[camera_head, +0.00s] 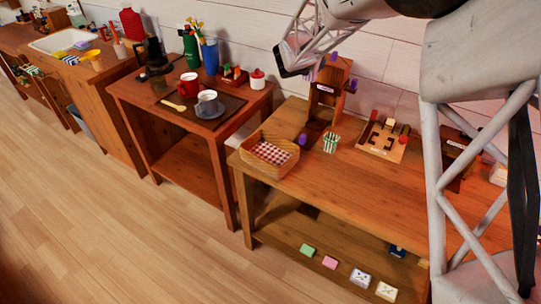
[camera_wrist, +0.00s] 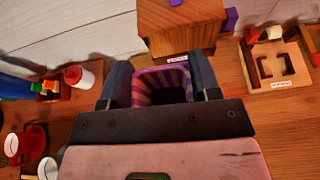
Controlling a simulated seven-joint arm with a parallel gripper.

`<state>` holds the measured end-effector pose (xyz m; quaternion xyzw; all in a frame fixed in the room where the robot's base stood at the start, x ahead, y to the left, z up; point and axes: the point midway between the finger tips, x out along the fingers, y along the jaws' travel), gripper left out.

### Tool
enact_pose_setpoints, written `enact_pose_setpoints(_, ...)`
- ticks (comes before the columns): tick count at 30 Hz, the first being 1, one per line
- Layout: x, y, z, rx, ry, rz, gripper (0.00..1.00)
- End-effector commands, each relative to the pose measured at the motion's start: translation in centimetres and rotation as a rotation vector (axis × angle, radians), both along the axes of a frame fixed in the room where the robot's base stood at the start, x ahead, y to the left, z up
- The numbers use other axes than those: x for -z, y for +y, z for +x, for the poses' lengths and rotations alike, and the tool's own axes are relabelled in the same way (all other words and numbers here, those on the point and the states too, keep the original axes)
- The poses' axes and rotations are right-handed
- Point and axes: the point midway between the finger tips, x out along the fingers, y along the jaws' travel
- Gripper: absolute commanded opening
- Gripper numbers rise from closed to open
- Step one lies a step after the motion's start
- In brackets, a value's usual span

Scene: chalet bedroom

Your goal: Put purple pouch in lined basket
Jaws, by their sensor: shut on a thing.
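The purple pouch (camera_wrist: 145,92), with purple and orange stripes and an open top, is between the two dark fingers of my gripper (camera_wrist: 162,80) in the wrist view. My gripper is shut on it. In the head view the gripper end (camera_head: 296,66) is high above the back of the right table, and I cannot make out the pouch there. The basket is not visible in the wrist view.
A green-striped pouch (camera_head: 331,143) and a small purple object (camera_head: 303,140) stand right of the basket. A wooden stand (camera_head: 322,108) rises behind them. A wooden puzzle board (camera_head: 384,140) lies further right. The left table holds a red mug (camera_head: 188,84) and a white cup (camera_head: 208,100).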

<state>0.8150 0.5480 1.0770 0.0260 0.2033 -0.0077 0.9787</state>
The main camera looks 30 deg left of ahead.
Motion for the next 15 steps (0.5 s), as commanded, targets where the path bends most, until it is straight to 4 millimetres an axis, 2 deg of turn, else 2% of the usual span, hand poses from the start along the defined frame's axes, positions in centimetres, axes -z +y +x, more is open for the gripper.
enact_pose_setpoints(1,1.0,0.7,-1.5,0.002,0.004,-0.002,0.31)
enact_pose_setpoints(7,4.7,2.7,-7.2,0.023,0.011,0.000,0.31)
enact_pose_setpoints(15,9.3,4.2,-15.2,0.050,0.007,-0.004,0.31)
